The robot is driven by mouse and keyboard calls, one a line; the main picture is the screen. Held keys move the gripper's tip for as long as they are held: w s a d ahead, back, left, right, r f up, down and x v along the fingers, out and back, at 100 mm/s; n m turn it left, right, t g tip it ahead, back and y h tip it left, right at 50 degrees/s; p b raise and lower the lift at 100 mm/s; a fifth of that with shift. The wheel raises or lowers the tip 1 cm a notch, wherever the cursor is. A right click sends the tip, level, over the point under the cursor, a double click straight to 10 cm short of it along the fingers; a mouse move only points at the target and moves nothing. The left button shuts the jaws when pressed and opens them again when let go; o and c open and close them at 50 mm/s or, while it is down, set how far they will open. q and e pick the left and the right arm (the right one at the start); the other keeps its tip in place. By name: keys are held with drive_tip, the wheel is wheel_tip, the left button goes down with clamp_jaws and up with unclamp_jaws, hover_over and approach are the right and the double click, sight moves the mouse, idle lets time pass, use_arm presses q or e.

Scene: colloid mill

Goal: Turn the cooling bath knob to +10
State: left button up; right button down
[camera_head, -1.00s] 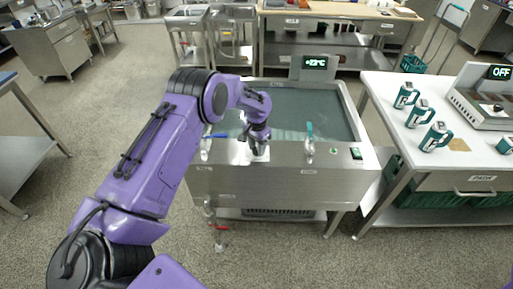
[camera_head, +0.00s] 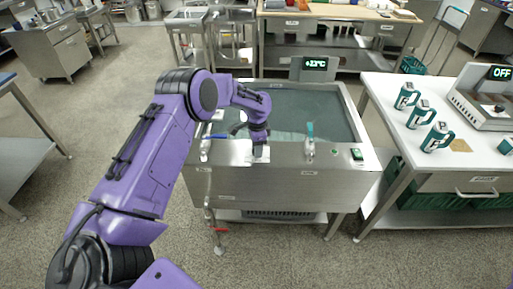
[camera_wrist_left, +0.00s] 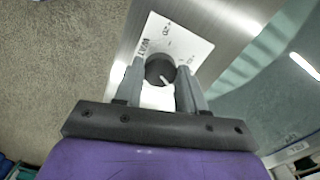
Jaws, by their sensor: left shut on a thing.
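The cooling bath (camera_head: 230,182) is a steel tank with water, standing ahead of me. Its display (camera_head: 315,63) glows at the back edge and seems to read about +22°C; the digits are small. The dark round knob (camera_wrist_left: 160,69) with a light pointer mark sits on a white dial plate (camera_wrist_left: 178,36) with printed marks, one like +20. My left gripper (camera_head: 260,152) is at the bath's front ledge; in the left wrist view its fingers (camera_wrist_left: 158,78) are shut on the knob from both sides. The gripper hides the knob in the head view. My right gripper is out of view.
A green switch (camera_head: 357,154) lies farther right. A side table (camera_head: 400,133) with several green mugs and an OFF-display device stands at the right.

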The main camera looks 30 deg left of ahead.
use_arm(q)
drive_tip(key=shift+s+f, duration=0.1)
idle(0.3)
drive_tip(key=o, duration=1.1)
drive_tip(key=shift+c, duration=0.2)
drive_tip(key=shift+r, duration=0.25)
wheel_tip(320, 180, up, 10)
drive_tip(key=b, duration=0.1)
